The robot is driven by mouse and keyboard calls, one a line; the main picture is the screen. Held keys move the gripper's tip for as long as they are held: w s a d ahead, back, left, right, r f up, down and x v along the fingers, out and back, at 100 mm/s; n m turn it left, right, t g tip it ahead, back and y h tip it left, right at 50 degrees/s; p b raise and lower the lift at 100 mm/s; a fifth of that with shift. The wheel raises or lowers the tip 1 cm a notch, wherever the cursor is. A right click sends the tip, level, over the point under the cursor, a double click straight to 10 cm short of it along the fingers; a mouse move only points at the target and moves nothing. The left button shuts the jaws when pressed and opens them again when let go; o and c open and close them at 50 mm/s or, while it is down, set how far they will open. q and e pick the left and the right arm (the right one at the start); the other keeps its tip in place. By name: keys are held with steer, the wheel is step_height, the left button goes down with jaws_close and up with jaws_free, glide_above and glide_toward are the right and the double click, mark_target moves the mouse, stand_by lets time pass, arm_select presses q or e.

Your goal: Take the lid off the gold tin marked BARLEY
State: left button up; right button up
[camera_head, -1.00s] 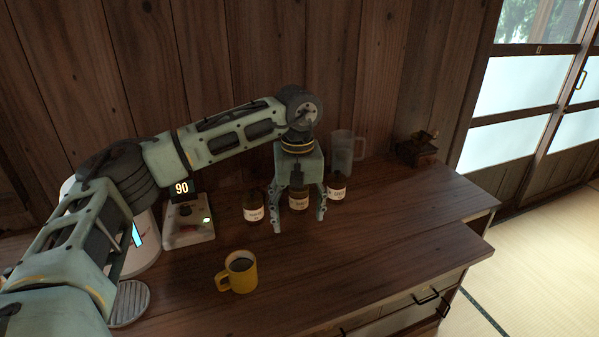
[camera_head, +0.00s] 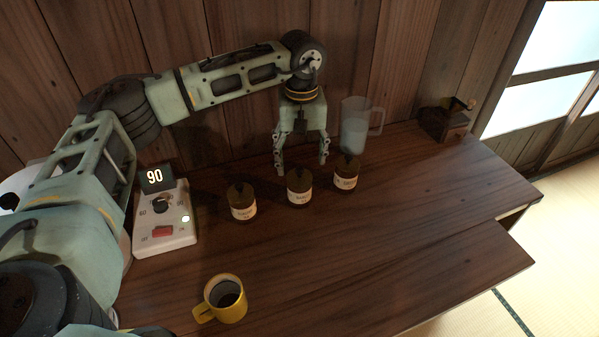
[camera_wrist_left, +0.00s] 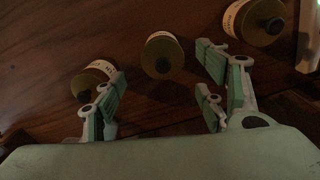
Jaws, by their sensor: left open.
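Three small gold-brown tins with pale labels stand in a row on the counter: a left tin (camera_head: 242,203), a middle tin (camera_head: 299,187) and a right tin (camera_head: 346,174). The lettering is too small to tell which is BARLEY. My left gripper (camera_head: 301,165) points down, open and empty, just behind and above the middle tin. In the left wrist view, the middle tin (camera_wrist_left: 162,53) shows between the open fingers (camera_wrist_left: 161,68), apart from them. The right tin (camera_wrist_left: 90,84) is partly hidden by one finger. My right gripper is out of view.
A yellow mug (camera_head: 227,300) with dark liquid stands at the front. A white device (camera_head: 165,222) with a "90" display stands left of the tins. A clear jug (camera_head: 355,128) and a dark wooden grinder (camera_head: 443,122) stand at the back. The counter right of the tins is clear.

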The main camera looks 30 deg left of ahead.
mark_target(300, 169)
arm_select(q)
step_height(300, 169, down, 4)
steer(key=shift+a+f+p, duration=0.1)
steer(key=shift+f+p, duration=0.05)
steer(key=shift+p, duration=0.3)
steer(key=shift+f, duration=0.1)
steer(key=shift+c, duration=0.2)
steer(key=c, duration=0.9)
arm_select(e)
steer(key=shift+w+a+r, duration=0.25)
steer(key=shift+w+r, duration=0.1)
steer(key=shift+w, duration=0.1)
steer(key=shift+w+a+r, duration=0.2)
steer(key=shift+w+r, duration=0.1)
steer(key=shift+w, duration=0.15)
